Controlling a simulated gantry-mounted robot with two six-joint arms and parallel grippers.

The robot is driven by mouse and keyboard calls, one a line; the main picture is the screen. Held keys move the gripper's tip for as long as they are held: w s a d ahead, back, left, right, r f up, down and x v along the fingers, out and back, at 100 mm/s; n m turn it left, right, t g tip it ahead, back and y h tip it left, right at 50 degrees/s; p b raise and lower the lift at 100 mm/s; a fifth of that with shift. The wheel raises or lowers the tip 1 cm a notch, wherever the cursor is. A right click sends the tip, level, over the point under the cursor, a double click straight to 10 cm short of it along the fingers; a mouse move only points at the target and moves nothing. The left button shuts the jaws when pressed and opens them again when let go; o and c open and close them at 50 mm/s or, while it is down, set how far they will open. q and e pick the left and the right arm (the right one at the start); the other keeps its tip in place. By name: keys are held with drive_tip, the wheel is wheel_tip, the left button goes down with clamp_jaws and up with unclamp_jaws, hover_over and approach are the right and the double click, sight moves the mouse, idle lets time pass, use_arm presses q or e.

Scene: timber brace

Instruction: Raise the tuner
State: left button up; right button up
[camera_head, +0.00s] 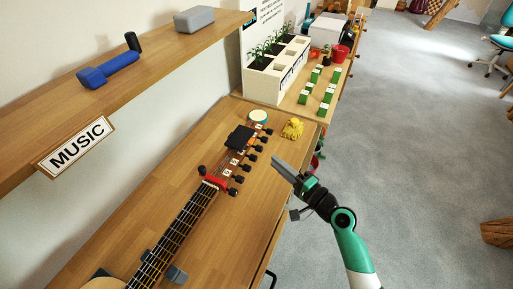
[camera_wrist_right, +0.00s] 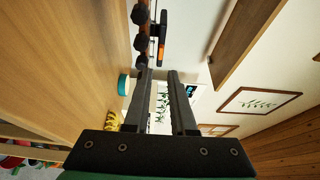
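The guitar (camera_head: 176,232) lies on the wooden bench with its neck running up to the headstock. A black tuner (camera_head: 240,138) sits on the headstock, with dark tuning pegs (camera_head: 259,149) along its right side. A dark piece with an orange strip, which looks like the tuner (camera_wrist_right: 162,32), shows in the right wrist view beyond the fingertips. My right gripper (camera_head: 278,163) is to the right of the headstock, apart from it. In the wrist view its fingers (camera_wrist_right: 159,74) are parted with nothing between them. My left gripper is out of view.
A yellow object (camera_head: 292,128) and a round teal-and-white item (camera_head: 259,117) lie near the headstock. A white planter (camera_head: 277,75) stands behind. A shelf (camera_head: 140,66) with a blue tool (camera_head: 109,69) overhangs the left. The bench right of the neck is clear.

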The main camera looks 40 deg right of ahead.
sight(253, 142)
drive_tip(key=w+b, duration=0.2)
drive_tip(key=w, duration=0.8)
drive_tip(key=shift+w+d+r, duration=0.1)
drive_tip(key=shift+d, duration=0.05)
clamp_jaws()
idle(0.9)
